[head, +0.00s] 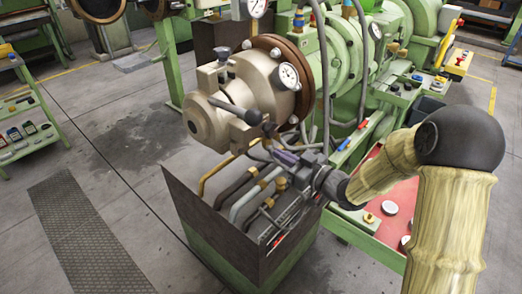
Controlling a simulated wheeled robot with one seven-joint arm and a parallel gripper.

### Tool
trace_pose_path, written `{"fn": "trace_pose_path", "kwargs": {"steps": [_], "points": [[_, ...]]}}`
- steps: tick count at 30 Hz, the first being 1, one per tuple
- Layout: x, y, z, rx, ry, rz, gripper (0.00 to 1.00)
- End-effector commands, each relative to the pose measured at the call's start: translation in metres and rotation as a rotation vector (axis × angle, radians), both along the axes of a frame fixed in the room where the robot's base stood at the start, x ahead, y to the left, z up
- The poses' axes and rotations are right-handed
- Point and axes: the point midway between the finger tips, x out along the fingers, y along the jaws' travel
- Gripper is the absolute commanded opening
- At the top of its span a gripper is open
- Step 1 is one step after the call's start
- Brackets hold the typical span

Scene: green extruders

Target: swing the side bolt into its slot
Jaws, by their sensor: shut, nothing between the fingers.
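The extruder head (215,115) is a beige, round metal body in the middle of the head view. A dark bar with a round knob (240,110) sticks out across its front and looks like the side bolt. It points down to the right, clear of any slot I can make out. My gripper (277,151) is just below and right of the knob, at the end of my arm reaching in from the right. Its fingers are small in the picture and look shut and empty. I cannot tell whether they touch the bar.
Green machine parts (345,65) stand behind. The floor on the left is free, with a green shelf cart (35,115) beyond.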

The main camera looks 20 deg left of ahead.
Motion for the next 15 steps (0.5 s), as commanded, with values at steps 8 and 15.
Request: {"fn": "trace_pose_path", "kwargs": {"steps": [8,15], "points": [[-0.008,-0.021,0.0,0.0,-0.001,-0.002,0.0],[-0.015,-0.038,0.0,0.0,0.0,-0.001,0.0]]}}
